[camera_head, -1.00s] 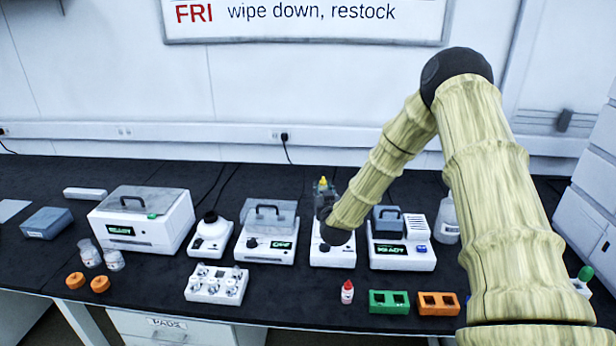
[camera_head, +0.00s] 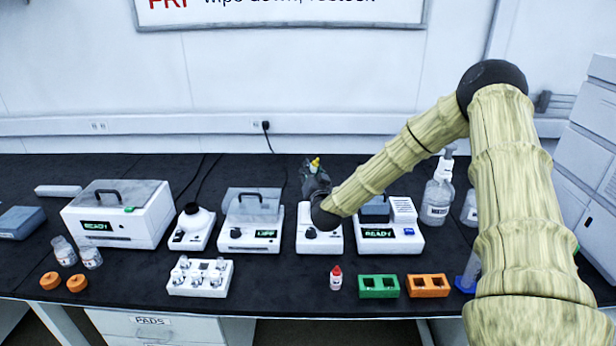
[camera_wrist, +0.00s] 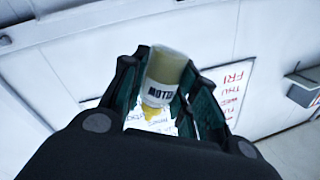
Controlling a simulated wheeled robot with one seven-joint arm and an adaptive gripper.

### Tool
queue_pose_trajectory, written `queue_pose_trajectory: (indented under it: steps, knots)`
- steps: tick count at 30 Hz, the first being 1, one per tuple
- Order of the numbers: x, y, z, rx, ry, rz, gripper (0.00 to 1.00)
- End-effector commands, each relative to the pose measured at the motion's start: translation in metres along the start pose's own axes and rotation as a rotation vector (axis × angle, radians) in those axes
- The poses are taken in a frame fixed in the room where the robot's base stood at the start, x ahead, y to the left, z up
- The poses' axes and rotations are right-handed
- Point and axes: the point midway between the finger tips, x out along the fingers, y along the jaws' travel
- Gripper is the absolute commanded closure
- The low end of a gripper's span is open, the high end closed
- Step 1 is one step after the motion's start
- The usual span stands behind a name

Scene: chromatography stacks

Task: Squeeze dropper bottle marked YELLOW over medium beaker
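My gripper (camera_head: 315,180) is raised over the white device in the middle of the bench. It is shut on a small pale bottle (camera_wrist: 168,70) with a yellow tip (camera_wrist: 152,112). In the head view the yellow tip (camera_head: 315,162) shows at the top of the gripper. I cannot make out a medium beaker in either view.
A red-capped dropper bottle (camera_head: 336,278), a green rack (camera_head: 379,286) and an orange rack (camera_head: 428,286) stand along the front. A tray of small vials (camera_head: 199,278) is front left. White instruments line the middle. A wash bottle (camera_head: 438,195) stands right of them.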

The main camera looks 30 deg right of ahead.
Motion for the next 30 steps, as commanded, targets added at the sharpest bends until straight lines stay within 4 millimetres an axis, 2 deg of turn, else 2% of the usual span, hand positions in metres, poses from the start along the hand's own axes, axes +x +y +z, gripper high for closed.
queue_pose_trajectory:
  steps: [1,30]
  knots:
    - [-0.001,0.004,0.002,0.034,0.008,0.001,0.74]
    - [0.003,-0.013,0.012,0.517,0.105,-0.026,0.74]
